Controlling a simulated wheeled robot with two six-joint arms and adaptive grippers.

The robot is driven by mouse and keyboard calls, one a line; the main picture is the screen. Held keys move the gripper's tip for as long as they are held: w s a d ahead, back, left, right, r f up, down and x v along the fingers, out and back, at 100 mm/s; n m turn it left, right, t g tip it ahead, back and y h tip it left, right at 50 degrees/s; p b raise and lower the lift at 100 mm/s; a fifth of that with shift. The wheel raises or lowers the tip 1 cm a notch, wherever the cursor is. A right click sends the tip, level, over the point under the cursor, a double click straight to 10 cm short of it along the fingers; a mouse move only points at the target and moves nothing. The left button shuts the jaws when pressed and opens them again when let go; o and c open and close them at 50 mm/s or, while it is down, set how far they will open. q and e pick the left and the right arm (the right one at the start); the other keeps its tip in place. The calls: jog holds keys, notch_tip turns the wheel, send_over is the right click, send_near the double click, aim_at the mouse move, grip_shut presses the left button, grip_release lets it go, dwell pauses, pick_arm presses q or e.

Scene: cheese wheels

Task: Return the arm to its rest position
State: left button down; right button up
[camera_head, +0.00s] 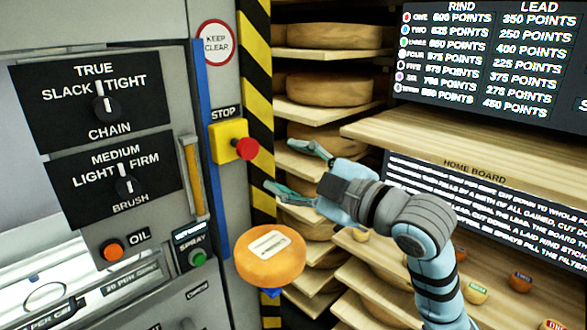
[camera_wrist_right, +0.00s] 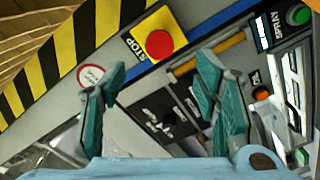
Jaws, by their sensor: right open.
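My right arm (camera_head: 425,235) comes in from the lower right of the head view. My right gripper (camera_head: 296,170) is open and empty, with its two teal fingers spread toward the machine front. In the head view its fingers are just right of the red stop button (camera_head: 246,149) on its yellow box. In the right wrist view the open fingers (camera_wrist_right: 160,95) frame the machine panel, and the stop button (camera_wrist_right: 159,44) shows beyond them. I see nothing between the fingers. My left gripper is not in view.
A cheese wheel (camera_head: 270,256) with a pale label is below the gripper. Shelves of cheese wheels (camera_head: 330,90) stand behind it. The machine has dials (camera_head: 107,105), an orange oil button (camera_head: 112,250) and a green spray button (camera_head: 197,258). A wooden shelf (camera_head: 470,150) and score boards are at right.

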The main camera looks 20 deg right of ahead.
jog(key=shift+s, duration=0.3)
